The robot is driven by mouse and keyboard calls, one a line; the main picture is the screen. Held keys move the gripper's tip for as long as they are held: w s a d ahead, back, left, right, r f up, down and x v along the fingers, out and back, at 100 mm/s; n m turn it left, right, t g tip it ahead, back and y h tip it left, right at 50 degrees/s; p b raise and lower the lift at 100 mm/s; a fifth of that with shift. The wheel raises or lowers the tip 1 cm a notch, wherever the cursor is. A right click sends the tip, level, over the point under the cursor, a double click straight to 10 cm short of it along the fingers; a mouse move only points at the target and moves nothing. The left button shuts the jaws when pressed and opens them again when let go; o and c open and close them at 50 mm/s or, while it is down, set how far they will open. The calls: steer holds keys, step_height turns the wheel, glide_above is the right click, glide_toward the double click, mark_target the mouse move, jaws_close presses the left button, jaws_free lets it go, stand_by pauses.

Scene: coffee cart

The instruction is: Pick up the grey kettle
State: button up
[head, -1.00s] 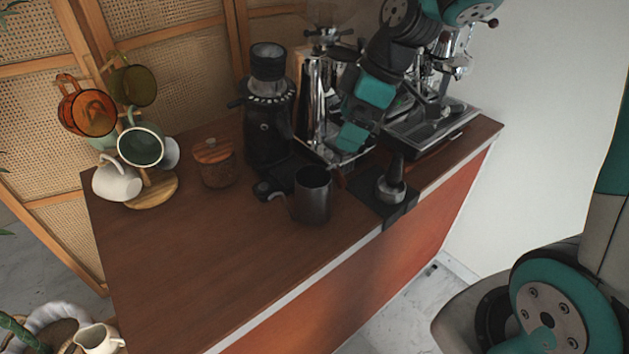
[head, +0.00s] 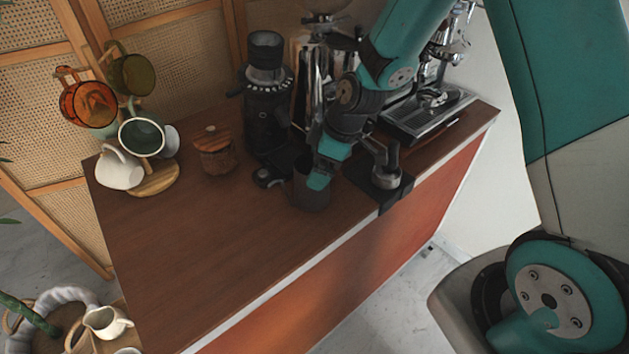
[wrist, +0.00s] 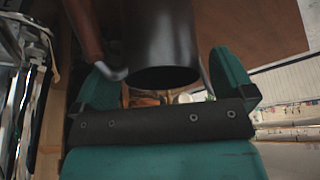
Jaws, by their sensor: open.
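The grey kettle (head: 313,197) shows as a dark grey, upright, open-topped cylinder on the wooden counter, near its front edge. My gripper (head: 318,176) is at the kettle and covers part of its upper body in the head view. In the wrist view the kettle (wrist: 160,40) stands between the two teal fingers of my gripper (wrist: 166,72), which are spread apart, one on each side. A grey curved piece shows by the left finger and a thin one by the right. I cannot tell whether either finger touches the kettle.
A black coffee grinder (head: 266,110) stands behind the kettle and a black tamping mat with a tamper (head: 387,172) lies to its right. The espresso machine (head: 425,115) is further right. A wooden-lidded jar (head: 214,152) and a mug stand (head: 154,180) are left. The counter's front left is clear.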

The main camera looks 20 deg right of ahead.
steer(key=shift+x, duration=1.35)
steer(key=c, duration=0.9)
steer(key=shift+c, duration=0.9)
steer(key=shift+r, duration=0.15)
